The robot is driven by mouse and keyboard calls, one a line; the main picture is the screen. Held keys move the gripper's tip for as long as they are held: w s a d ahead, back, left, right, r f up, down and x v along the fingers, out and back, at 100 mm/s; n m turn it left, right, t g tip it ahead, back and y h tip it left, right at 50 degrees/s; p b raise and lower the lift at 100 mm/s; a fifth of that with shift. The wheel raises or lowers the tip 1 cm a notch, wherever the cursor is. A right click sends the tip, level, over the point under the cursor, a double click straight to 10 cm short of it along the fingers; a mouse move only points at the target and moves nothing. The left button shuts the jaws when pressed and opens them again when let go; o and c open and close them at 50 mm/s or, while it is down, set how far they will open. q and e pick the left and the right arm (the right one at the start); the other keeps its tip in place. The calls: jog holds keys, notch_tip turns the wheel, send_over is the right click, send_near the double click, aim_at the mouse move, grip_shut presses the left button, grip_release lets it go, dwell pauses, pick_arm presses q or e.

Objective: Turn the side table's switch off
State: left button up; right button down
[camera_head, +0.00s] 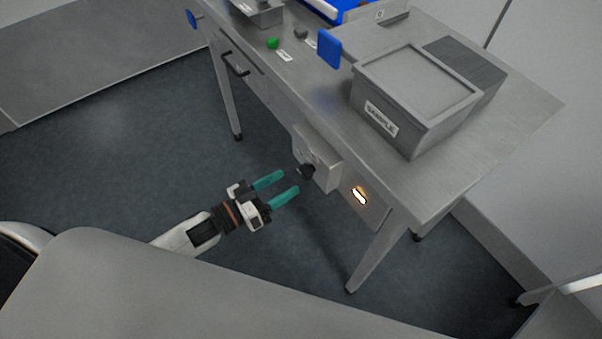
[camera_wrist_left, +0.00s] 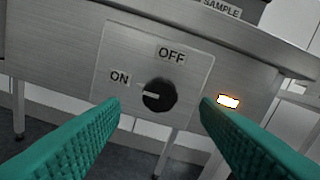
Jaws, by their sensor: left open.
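The side table (camera_head: 440,190) is grey metal. A switch box on its front apron carries a round black knob (camera_head: 307,171). In the left wrist view the knob (camera_wrist_left: 159,95) has a light pointer mark toward its left, on the side of the ON label (camera_wrist_left: 120,77). The OFF label (camera_wrist_left: 171,55) is above the knob. A lamp (camera_head: 359,195) right of the box glows; it also shows in the left wrist view (camera_wrist_left: 228,101). My left gripper (camera_head: 284,184) is open, its teal fingers pointing at the knob, which lies ahead between them, apparently untouched.
A grey box labelled SAMPLE (camera_head: 420,120) stands on the table top. A green button (camera_head: 272,43) and blue paddle (camera_head: 329,49) are further back. A drawer handle (camera_head: 235,65) sticks out left of the switch. A grey surface (camera_head: 200,290) fills the near foreground. Floor beside the table is clear.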

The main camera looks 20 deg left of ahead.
aim_at(302, 174)
pick_arm(q)
jog(key=x, duration=0.5)
jog(key=shift+w+d, duration=0.25)
pick_arm(e)
jog(key=shift+d+r, duration=0.15)
jog(key=shift+d, duration=0.6)
pick_arm(q)
jog(key=c, duration=1)
pick_arm(e)
jog(key=shift+a, duration=0.1)
